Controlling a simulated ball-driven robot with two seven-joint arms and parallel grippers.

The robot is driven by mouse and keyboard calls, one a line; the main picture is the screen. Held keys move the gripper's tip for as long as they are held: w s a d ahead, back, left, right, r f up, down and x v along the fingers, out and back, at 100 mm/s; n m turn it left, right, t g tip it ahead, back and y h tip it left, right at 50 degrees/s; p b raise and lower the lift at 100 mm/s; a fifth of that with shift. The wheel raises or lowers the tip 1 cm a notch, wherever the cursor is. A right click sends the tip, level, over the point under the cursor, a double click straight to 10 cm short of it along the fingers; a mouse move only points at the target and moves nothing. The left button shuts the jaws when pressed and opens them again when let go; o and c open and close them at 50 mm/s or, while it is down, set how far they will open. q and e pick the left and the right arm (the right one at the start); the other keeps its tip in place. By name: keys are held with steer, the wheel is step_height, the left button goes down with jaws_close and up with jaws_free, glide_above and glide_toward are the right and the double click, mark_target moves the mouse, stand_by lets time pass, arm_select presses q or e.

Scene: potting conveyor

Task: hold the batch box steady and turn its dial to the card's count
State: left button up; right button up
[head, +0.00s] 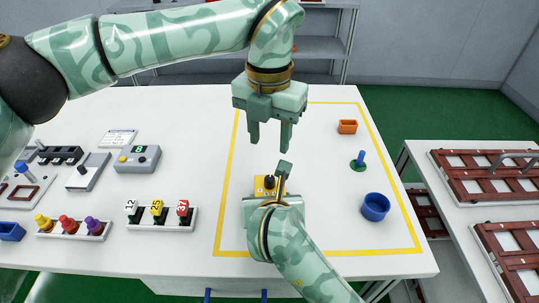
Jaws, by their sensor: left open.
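The batch box (261,184) is a small yellow box with a dark dial (269,182) on top, standing inside the yellow outline on the white table. My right gripper (282,176) is low beside the box and hides part of it. I cannot tell whether its fingers touch the box or how far apart they are. My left gripper (270,140) hangs above and behind the box, fingers pointing down, open and empty. A white card (119,138) lies at the back left of the table; its print is too small to read.
A blue cup (375,207), a blue-handled green piece (358,161) and an orange tray (347,127) stand right of the box. A rack (160,225) of numbered tags, a rack of coloured knobs (72,235) and a grey device (137,158) are on the left.

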mark_target(270, 178)
arm_select(q)
steer(key=shift+r, duration=0.9)
step_height(270, 178, down, 13)
steer(key=m, duration=2)
steer(key=shift+r+m, duration=0.2)
steer(key=shift+m, duration=0.1)
jaws_close()
